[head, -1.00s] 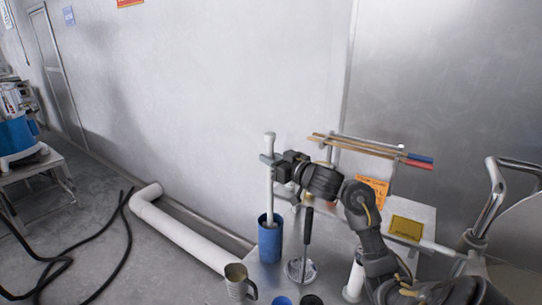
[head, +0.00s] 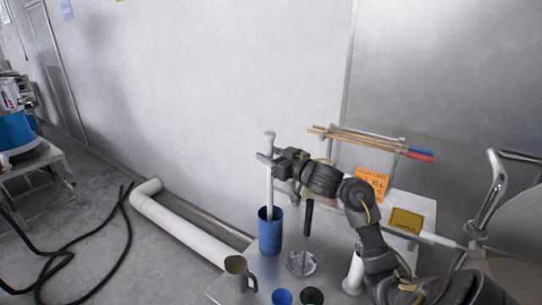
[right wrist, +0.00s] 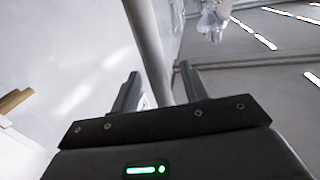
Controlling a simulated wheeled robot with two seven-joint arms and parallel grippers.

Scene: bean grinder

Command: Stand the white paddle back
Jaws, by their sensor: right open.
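The white paddle (head: 269,190) stands nearly upright with its lower end inside the blue cylinder (head: 270,238) on the metal table. Its lower end is hidden by the cylinder wall. My right gripper (head: 265,159) is near the top of the paddle, below its knob, with a finger on either side of the shaft. In the right wrist view the paddle shaft (right wrist: 149,45) runs between the two spread fingers, and the jaws are open. I cannot tell whether a finger touches the shaft. My left gripper is not in view.
A grey mug (head: 239,273), a blue cup (head: 281,297) and a round metal piece (head: 301,263) with a black upright handle stand near the cylinder. A rack (head: 365,139) with several rods, an orange sign (head: 371,183) and a yellow pad (head: 406,221) are to the right.

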